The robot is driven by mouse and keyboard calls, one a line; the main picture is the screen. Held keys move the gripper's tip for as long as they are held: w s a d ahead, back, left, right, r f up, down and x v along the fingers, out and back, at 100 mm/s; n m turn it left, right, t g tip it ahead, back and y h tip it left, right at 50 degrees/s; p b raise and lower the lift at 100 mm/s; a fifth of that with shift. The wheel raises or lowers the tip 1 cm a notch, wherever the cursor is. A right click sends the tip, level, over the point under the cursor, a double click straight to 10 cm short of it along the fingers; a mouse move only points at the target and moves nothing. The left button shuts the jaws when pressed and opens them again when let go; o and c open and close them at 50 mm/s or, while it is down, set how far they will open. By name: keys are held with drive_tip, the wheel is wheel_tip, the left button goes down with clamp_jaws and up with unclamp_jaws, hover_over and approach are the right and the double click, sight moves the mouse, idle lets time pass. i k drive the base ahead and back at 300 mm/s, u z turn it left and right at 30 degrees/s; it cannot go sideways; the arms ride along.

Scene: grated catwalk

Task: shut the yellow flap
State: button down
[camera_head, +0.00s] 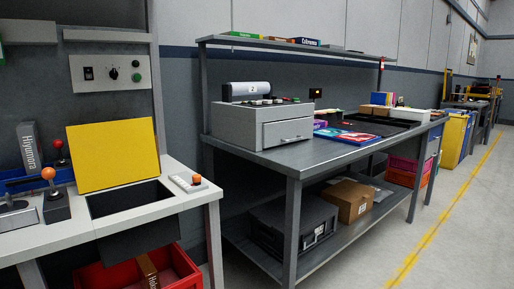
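The yellow flap (113,155) is a flat square panel at the left of the head view. It stands raised, leaning slightly back, at the rear of a dark rectangular opening (130,198) in the white worktop (60,240). The opening is uncovered, and a dark bin-like wall hangs below it. The flap's hinge cannot be made out. My gripper is not in view.
Orange-knobbed (48,174) and red-knobbed (59,145) joysticks stand left of the flap. A small button box (187,182) sits right of the opening. A red crate (182,268) is below.

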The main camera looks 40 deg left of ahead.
sight(104, 155)
drive_tip(key=u, duration=0.3)
drive_tip(key=i, duration=1.25)
drive_tip(key=u, duration=1.65)
drive_tip(key=i, duration=0.8)
drive_tip(key=u, duration=0.85)
